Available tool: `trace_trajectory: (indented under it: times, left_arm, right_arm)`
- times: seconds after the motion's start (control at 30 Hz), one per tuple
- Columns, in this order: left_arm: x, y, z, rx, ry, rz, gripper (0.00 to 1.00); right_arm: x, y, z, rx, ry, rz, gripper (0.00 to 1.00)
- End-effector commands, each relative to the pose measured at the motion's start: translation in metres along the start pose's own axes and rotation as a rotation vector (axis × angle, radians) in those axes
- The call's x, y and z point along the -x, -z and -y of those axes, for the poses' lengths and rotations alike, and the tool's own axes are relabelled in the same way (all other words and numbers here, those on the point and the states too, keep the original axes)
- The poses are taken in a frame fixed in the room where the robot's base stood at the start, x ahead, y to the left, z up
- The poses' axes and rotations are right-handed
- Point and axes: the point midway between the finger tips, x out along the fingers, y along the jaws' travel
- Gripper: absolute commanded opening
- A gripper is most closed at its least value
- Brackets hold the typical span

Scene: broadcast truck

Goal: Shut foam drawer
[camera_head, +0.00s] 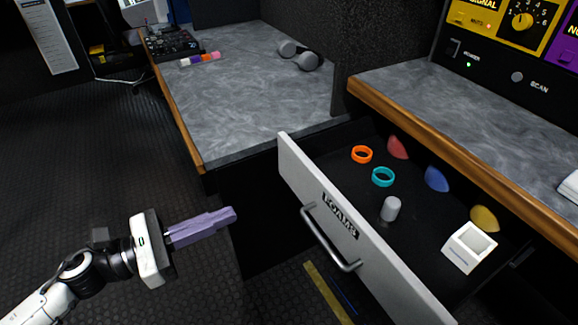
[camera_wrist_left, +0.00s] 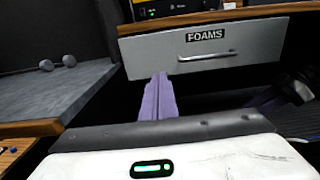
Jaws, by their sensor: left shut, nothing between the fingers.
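The foam drawer (camera_head: 345,222) stands pulled out under the right-hand counter, with its grey front, a "FOAMS" label (camera_head: 341,217) and a metal bar handle (camera_head: 328,240). Its front also shows in the left wrist view (camera_wrist_left: 160,58). My left gripper (camera_head: 233,214) has long purple fingers, shut together and empty. In the head view it is left of the drawer front, with a visible gap between. In the left wrist view its fingers (camera_wrist_left: 158,82) point towards the lower left part of the front; contact cannot be told there. My right gripper is not seen in the head view.
The drawer holds an orange ring (camera_head: 362,154), a teal ring (camera_head: 383,177), a grey cylinder (camera_head: 390,208), a white box (camera_head: 470,248) and coloured foam pieces (camera_head: 437,179). Headphones (camera_head: 300,55) lie on the left counter (camera_head: 240,100). The dark floor left of the drawer is clear.

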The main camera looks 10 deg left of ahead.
Motion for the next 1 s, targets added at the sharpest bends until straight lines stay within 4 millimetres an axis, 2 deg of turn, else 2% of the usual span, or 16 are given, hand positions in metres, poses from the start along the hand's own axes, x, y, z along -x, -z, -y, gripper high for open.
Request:
trace_trajectory:
  times: [0.17,0.27,0.7,0.83,1.0]
  left_arm:
    - [-0.010,-0.001,0.000,0.001,0.001,0.002,0.00]
    - [-0.024,-0.002,0.000,-0.001,0.001,0.003,0.00]
    - [-0.113,-0.002,0.000,0.001,0.001,0.003,0.00]
    - [-0.130,-0.002,0.000,0.000,0.000,0.002,0.00]
    - [-0.139,-0.001,0.000,0.001,-0.001,0.001,0.00]
  right_arm:
    - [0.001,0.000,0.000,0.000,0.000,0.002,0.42]
    - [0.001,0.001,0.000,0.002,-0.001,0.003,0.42]
    - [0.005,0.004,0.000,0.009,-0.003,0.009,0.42]
    - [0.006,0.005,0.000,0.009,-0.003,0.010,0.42]
    - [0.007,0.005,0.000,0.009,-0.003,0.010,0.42]
